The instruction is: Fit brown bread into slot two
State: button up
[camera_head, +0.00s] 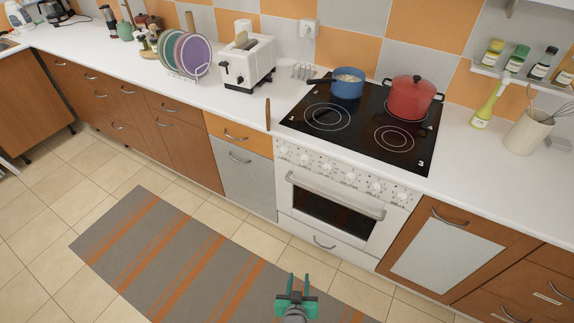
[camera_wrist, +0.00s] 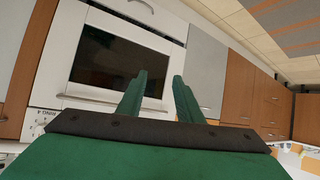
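A white toaster (camera_head: 246,66) stands on the counter left of the stove. My gripper (camera_head: 297,283) is low in front of the oven, far below the counter. Its two green fingers are apart with nothing between them, also in the wrist view (camera_wrist: 160,98).
The stove (camera_head: 365,125) holds a blue pot (camera_head: 348,84) and a red pot (camera_head: 411,99). A plate rack with coloured plates (camera_head: 187,54) stands left of the toaster. A small wire rack (camera_head: 304,71) is behind. The counter before the toaster is mostly clear.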

jog(key=s+a+r+t+y, duration=0.1)
jog(key=s+r, duration=0.3)
jog(key=s, duration=0.4)
jog(key=s+a+r+t, duration=0.1)
jog(key=s+r, duration=0.3)
jog(key=s, duration=0.4)
jog(key=s+a+r+t, duration=0.1)
jog(key=s+r, duration=1)
jog(key=r, duration=0.4)
jog(key=shift+s+a+r+t, duration=0.2)
jog(key=shift+a+r+t, duration=0.05)
jog(key=shift+t, duration=0.15)
